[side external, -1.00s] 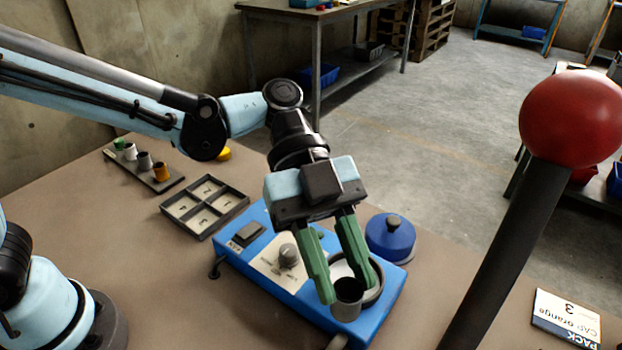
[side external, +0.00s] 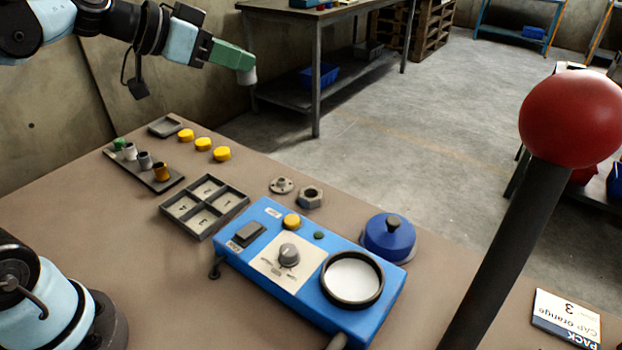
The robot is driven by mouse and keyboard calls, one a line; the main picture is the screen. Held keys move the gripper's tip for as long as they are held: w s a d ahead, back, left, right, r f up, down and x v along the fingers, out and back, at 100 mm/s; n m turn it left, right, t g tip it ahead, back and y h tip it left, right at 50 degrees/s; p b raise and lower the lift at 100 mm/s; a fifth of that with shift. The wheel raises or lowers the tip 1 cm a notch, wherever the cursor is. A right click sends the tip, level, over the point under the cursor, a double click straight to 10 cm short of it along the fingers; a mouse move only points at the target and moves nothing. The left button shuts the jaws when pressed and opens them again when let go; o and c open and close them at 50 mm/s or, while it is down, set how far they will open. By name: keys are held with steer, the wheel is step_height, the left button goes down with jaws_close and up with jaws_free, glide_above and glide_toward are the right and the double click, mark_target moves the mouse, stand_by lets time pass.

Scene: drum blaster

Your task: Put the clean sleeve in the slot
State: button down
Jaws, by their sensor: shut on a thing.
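My gripper (side external: 238,62) is raised high at the upper left, beyond the far side of the bench. Its green fingers are shut on a small pale grey sleeve (side external: 248,76), held in the air; the fingers hide part of it. A dark tray (side external: 205,233) with four numbered compartments lies on the bench, and its compartments look empty. The blue drum blaster (side external: 262,211) stands to its right, with its round drum mouth (side external: 353,303) uncovered and pale inside. The blue lid (side external: 388,236) with a black knob sits beside it on the bench.
A dark rack (side external: 172,184) holds green, white, grey and orange-brown cylinders at the left. A small grey tray (side external: 165,127), three yellow caps (side external: 203,144), a flanged piece (side external: 281,186) and a nut (side external: 310,197) lie farther back. A red ball-topped post (side external: 570,118) stands at right.

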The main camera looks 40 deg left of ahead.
steer(key=s+d+f+m+g+h, duration=0.2)
steer(key=s+f+m+h, duration=0.15)
steer(key=f, duration=0.35)
steer(key=s+d+f+m+g+h, duration=0.2)
steer(key=s+f+m+g+h, duration=0.15)
steer(key=f, duration=0.45)
glide_above(218, 203)
step_height(218, 203, down, 7)
steer(key=shift+s+f+t+y, duration=0.1)
steer(key=shift+f+t+y, duration=0.35)
steer(key=shift+f, duration=1.45)
steer(key=shift+f, duration=0.25)
steer(key=shift+f, duration=0.3)
